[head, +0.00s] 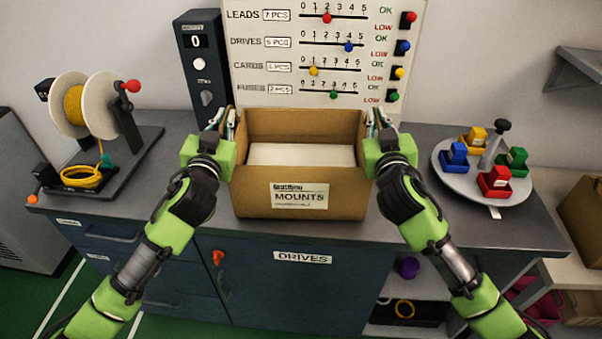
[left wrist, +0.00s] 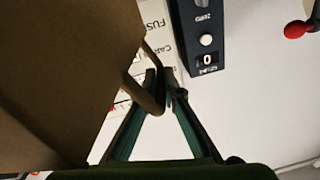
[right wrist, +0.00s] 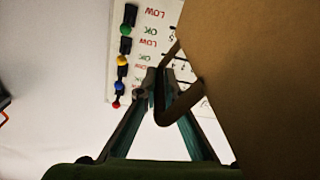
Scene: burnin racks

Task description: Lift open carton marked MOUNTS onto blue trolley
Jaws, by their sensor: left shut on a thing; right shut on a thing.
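The open brown carton marked MOUNTS (head: 250,205) is upright at the middle of the grey counter, with a pale flat item (head: 301,155) inside. I cannot tell whether its bottom touches the counter. My left gripper (head: 222,122) is shut on the carton's left wall near the rim; the left wrist view shows the carton's side (left wrist: 65,70) beside the fingers (left wrist: 160,85). My right gripper (head: 377,122) is shut on the right wall near the rim; the right wrist view shows that side (right wrist: 265,80) beside the fingers (right wrist: 153,82). The blue trolley is not in view.
A cable spool stand (head: 125,140) is on the counter (head: 420,205) at left. A round tray (head: 460,186) with several coloured small bins is at right. A board with sliders (head: 320,50) and a dark counter box (head: 203,65) stand behind. A shelf unit (head: 575,270) is at lower right.

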